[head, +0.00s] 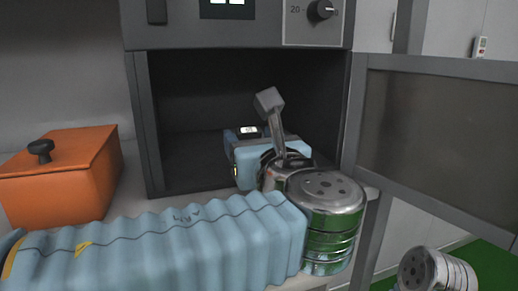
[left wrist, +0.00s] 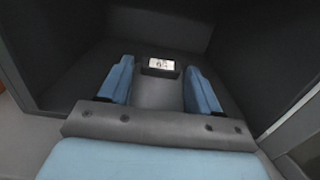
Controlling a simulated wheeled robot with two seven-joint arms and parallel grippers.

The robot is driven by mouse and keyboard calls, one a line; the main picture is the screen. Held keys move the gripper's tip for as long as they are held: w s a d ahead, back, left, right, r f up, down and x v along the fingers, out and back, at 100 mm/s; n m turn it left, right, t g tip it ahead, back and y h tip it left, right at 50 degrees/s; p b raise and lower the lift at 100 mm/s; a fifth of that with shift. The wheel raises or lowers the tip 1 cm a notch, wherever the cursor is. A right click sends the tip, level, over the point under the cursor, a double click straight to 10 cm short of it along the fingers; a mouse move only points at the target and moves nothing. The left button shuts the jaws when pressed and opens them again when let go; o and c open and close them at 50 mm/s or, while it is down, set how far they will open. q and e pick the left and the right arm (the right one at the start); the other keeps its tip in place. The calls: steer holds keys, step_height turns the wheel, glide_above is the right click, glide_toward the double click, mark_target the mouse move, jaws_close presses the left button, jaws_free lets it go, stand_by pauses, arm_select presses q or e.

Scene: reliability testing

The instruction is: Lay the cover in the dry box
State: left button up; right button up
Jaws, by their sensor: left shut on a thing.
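The dry box (head: 140,110) is a dark grey cabinet with its front open and its chamber dark inside. My left gripper (head: 243,140) is at the chamber's mouth, over the floor near the front. In the left wrist view its two blue fingers (left wrist: 160,80) stand apart with a dark piece between them, which I take for the cover (left wrist: 160,66). It has a small bright patch, which also shows on the cover in the head view (head: 249,130). Most of the cover is hidden by the gripper. My right gripper is not in view.
The box's door (head: 440,130) with a dark pane stands open to the right. An orange box (head: 65,180) with a black knob sits left of the dry box on the pale counter. A control knob (head: 320,10) is above the opening. The chamber behind the gripper looks empty.

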arm_select(q)
steer(key=shift+f+p+x, duration=0.25)
steer(key=shift+x, duration=0.95)
steer(key=shift+f+p+x, duration=0.2)
steer(key=shift+x, duration=0.95)
steer(key=shift+f+p+x, duration=0.25)
steer(key=shift+x, duration=0.95)
steer(key=o, duration=1.1)
steer(key=shift+r+p, duration=1.15)
steer(key=shift+s+d, duration=0.2)
steer(key=shift+s, duration=0.3)
steer(key=shift+p+v, duration=0.3)
steer(key=shift+v, duration=5.2)
steer(key=shift+r, duration=0.1)
